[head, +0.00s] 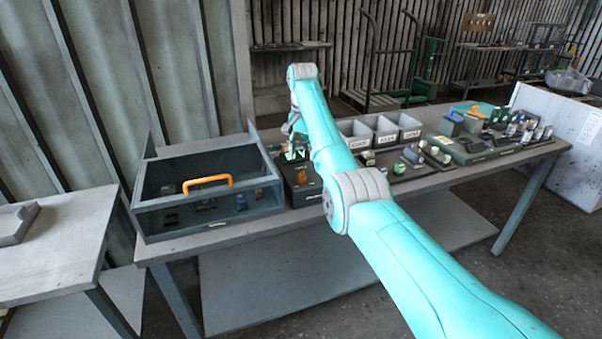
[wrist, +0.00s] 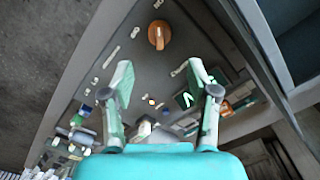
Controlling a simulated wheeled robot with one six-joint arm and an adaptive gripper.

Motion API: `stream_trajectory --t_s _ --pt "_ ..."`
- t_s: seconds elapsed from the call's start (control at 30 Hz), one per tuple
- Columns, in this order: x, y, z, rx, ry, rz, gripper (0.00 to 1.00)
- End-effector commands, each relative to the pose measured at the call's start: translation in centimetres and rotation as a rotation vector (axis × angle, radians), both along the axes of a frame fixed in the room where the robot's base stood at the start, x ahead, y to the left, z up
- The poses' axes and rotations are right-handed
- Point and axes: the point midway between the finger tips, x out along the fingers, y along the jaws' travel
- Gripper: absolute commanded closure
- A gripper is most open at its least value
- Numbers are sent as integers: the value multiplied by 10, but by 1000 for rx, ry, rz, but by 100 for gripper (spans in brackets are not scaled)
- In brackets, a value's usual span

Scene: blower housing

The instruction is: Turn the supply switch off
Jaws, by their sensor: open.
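The supply switch appears to be the orange rotary knob (wrist: 158,35) on a dark panel (wrist: 180,60) in the wrist view. Its grip bar runs roughly up and down in that picture. An orange knob (head: 302,177) also shows on a dark box (head: 301,194) in the head view. My gripper (wrist: 159,66) is open and empty, its two fingers spread wide. The knob lies beyond the fingertips, between their lines, and no finger appears to touch it. In the head view my gripper (head: 296,150) is above the box, partly hidden by my arm.
A clear-fronted housing with an orange handle (head: 207,184) stands left of the box. Grey bins (head: 386,130) and several small parts lie to the right on the bench (head: 460,168).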

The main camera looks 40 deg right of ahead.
Motion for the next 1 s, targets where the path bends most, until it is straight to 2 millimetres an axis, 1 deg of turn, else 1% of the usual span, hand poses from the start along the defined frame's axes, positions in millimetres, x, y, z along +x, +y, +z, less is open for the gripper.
stream_trajectory --t_s 0.03,0.2,0.3,0.4,0.6,0.87,0.97,1.0 --pt "-1 0 -12 2 3 0 41" --pt "0 0 -41 1 2 0 41" --pt "0 0 -56 0 0 0 41" --pt "0 0 -67 0 0 0 41" --pt "0 0 -77 0 -1 0 41" --pt "0 0 -78 0 -1 0 41" --pt "0 0 -78 0 -1 0 63" --pt "0 0 -78 -1 -2 0 73"
